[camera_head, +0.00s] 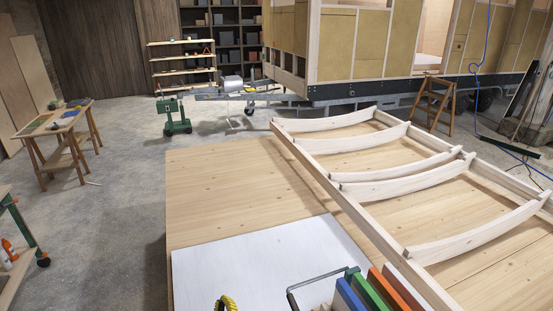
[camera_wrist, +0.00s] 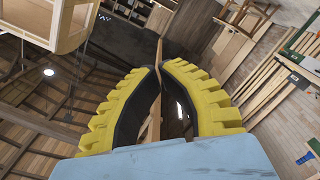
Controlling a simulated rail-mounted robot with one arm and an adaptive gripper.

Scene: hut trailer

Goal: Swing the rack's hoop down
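Neither hoop nor rack shows there.
A white sheet (camera_head: 260,258) lies on the large wooden table (camera_head: 210,190). A wooden frame with curved ribs (camera_head: 400,185) covers the table's right side. The bare wood at the left is clear. The wrist view shows the roof beams and walls.

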